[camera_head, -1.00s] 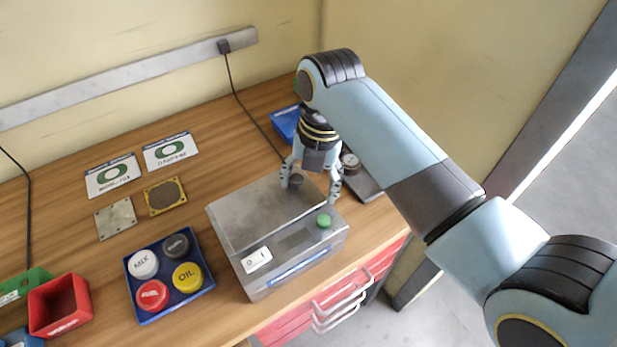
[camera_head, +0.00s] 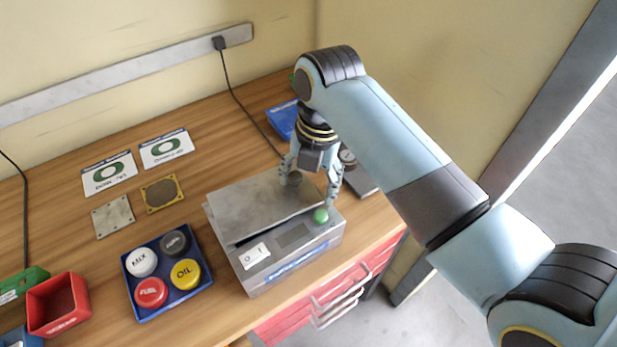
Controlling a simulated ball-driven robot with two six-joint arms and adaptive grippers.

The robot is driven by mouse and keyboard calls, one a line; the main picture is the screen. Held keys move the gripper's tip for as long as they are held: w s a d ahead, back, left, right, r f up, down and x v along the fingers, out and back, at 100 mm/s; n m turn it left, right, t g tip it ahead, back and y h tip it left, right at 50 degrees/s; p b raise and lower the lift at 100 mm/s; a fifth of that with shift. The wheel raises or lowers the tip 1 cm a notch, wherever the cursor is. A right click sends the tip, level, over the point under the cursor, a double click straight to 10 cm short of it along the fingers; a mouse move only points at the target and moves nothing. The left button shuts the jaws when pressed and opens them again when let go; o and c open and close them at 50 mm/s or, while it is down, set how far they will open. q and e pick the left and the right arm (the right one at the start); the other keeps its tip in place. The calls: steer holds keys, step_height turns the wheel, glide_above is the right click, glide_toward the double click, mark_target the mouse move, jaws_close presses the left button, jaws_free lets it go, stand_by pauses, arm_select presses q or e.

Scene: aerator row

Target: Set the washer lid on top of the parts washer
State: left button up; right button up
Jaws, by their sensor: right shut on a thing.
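The parts washer (camera_head: 294,263) is a grey metal box near the front right of the wooden bench, with a white switch, a small display and a green button on its front. The washer lid (camera_head: 250,212) is a flat grey plate with a dark round knob (camera_head: 293,178). It lies over the washer's top, and a dark gap shows beneath its front edge, so it looks slightly raised or tilted. My right gripper (camera_head: 309,192) points down with its fingers around the knob, shut on the lid. My left gripper is out of view.
A blue tray (camera_head: 146,316) with several labelled caps stands left of the washer. Two square plates (camera_head: 162,194) and two printed cards (camera_head: 166,148) lie behind it. A grey device with a dial (camera_head: 348,157) stands behind the gripper. A red bin (camera_head: 58,304) is at far left.

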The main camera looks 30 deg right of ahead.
steer(key=shift+f, duration=0.2)
stand_by(0.5)
steer(key=shift+w+d+r+n, duration=0.1)
steer(key=shift+w+r+n, duration=0.05)
steer(key=shift+w+n, duration=0.55)
steer(key=shift+w+d+r+n, duration=0.1)
steer(key=shift+w+n, duration=0.3)
steer(key=shift+n, duration=0.5)
steer(key=shift+f, duration=0.25)
steer(key=o, duration=1.4)
steer(key=shift+r, duration=3.5)
